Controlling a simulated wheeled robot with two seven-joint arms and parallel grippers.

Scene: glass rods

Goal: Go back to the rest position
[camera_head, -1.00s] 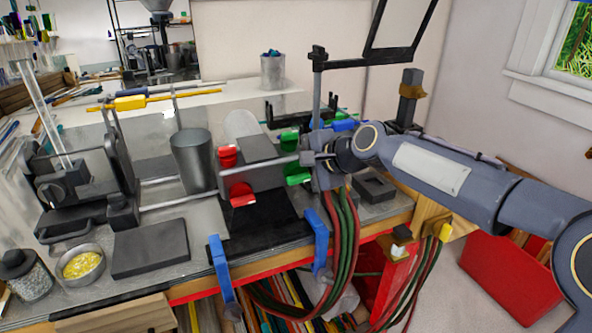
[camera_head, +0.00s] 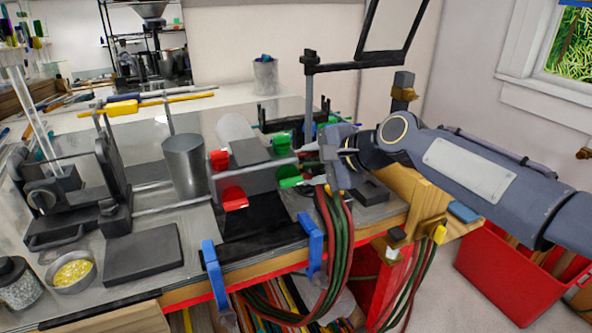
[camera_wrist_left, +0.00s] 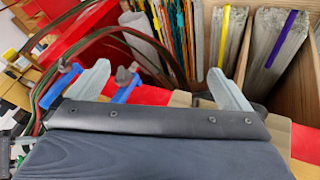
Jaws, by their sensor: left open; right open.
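My right gripper (camera_head: 322,152) is at the right end of the bench burner, next to its red and green knobs (camera_head: 285,172). Its jaws are seen from the side and partly hidden by the burner parts and its own wrist. I see nothing held in it. My left gripper is outside the head view. In the left wrist view its two pale fingers (camera_wrist_left: 160,88) are spread wide apart, with nothing between them. They are above the red front edge of the bench, and storage bins with glass rods (camera_wrist_left: 270,40) lie beyond.
The bench holds a grey metal cup (camera_head: 185,165), a dark block (camera_head: 143,254) and a bowl of yellow bits (camera_head: 72,272). Red and green hoses (camera_head: 338,235) hang over the front edge beside blue clamps (camera_head: 213,270). A red bin (camera_head: 500,275) stands at right.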

